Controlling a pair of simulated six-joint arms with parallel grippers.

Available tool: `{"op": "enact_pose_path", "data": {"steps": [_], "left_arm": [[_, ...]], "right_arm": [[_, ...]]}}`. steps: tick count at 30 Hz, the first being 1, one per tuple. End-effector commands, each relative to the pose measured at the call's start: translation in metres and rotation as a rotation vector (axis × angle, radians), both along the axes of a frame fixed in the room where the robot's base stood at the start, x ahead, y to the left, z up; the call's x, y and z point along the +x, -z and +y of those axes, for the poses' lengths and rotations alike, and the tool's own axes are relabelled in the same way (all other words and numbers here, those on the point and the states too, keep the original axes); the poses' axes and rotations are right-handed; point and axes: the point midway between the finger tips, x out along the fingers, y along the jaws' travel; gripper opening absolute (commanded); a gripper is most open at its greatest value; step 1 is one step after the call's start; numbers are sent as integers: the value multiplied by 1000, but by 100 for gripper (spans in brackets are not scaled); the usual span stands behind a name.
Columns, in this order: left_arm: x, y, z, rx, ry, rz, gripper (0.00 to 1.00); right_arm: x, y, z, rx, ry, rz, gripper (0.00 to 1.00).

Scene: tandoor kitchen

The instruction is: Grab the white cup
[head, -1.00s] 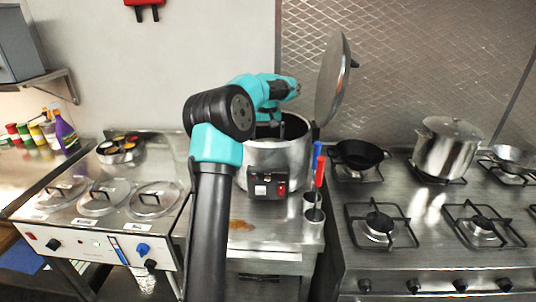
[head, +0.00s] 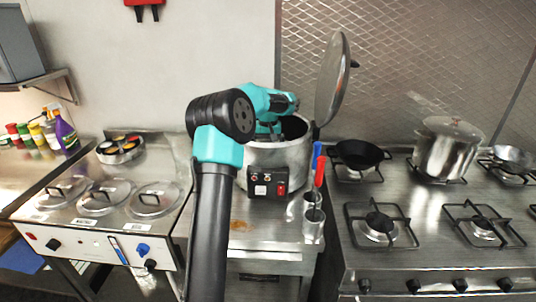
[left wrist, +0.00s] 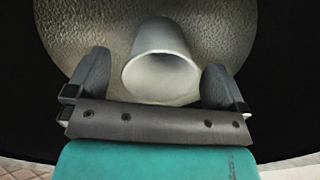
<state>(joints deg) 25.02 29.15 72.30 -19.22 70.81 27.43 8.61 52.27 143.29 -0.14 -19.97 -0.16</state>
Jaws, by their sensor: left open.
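The white cup (left wrist: 162,62) shows in the left wrist view as a pale tapered tube with its open rim facing the camera. It rests on a rough, rounded grey-brown surface inside a dark space. My left gripper (left wrist: 157,72) is open, with one finger on each side of the cup. I cannot tell whether either finger touches it. In the head view my arm bends over the large steel pot (head: 285,153) and reaches into its open top. The cup and the fingertips are hidden there. My right gripper is not in view.
The pot's round lid (head: 332,80) stands raised at its right rim. Two small metal cups (head: 313,228) with red and blue handled tools stand at the pot's front right. A gas stove (head: 430,250) with a black pan (head: 358,152) and a lidded steel pot (head: 447,150) is to the right.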

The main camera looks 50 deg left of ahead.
Motion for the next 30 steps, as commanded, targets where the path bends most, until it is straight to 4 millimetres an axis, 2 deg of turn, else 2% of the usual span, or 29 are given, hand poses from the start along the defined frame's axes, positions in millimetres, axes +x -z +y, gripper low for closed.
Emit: {"op": "enact_pose_path", "data": {"steps": [8, 24, 30], "left_arm": [[0, 0, 0, 0, 0, 0, 99], [0, 0, 0, 0, 0, 0, 48], [0, 0, 0, 0, 0, 0, 46]], "right_arm": [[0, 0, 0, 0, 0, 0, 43], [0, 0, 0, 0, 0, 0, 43], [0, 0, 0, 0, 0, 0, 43]]}}
